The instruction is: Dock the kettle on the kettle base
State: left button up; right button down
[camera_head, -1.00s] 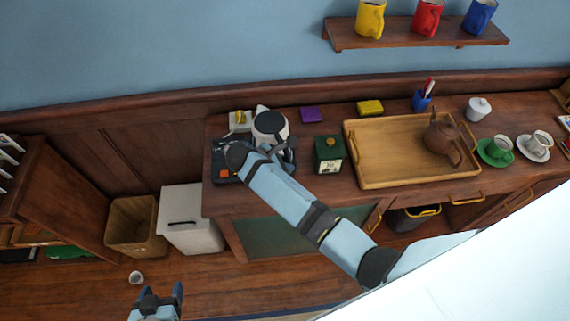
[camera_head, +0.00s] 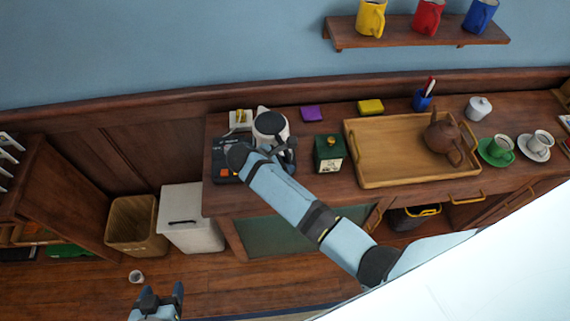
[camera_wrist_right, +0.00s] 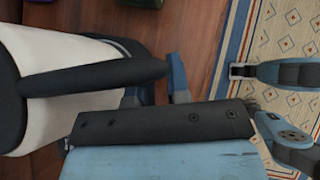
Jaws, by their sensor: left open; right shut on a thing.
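The kettle (camera_head: 269,124) has a white body with a dark lid and handle, and is at the left end of the counter. In the right wrist view its white body (camera_wrist_right: 70,100) and black handle (camera_wrist_right: 95,76) fill the left side. My right gripper (camera_wrist_right: 157,88) is shut on the kettle handle; the arm partly covers the grip in the head view. A dark unit with an orange switch (camera_head: 224,172), apparently the kettle base, lies at the kettle's left, partly hidden by my right arm. I cannot tell whether they touch. My left gripper (camera_head: 161,292) is open and empty, low over the floor.
A green canister (camera_head: 328,154) stands right of the kettle. A wooden tray (camera_head: 375,178) with a brown teapot (camera_head: 440,133) is further right. A purple block (camera_head: 310,114) and yellow block (camera_head: 370,106) lie behind. A white bin (camera_head: 190,215) stands left of the counter.

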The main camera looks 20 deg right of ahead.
jog(key=shift+f, duration=0.1)
jog(key=c, duration=1.4)
grip_release()
jog(key=shift+f, duration=0.15)
jog(key=shift+a, duration=0.1)
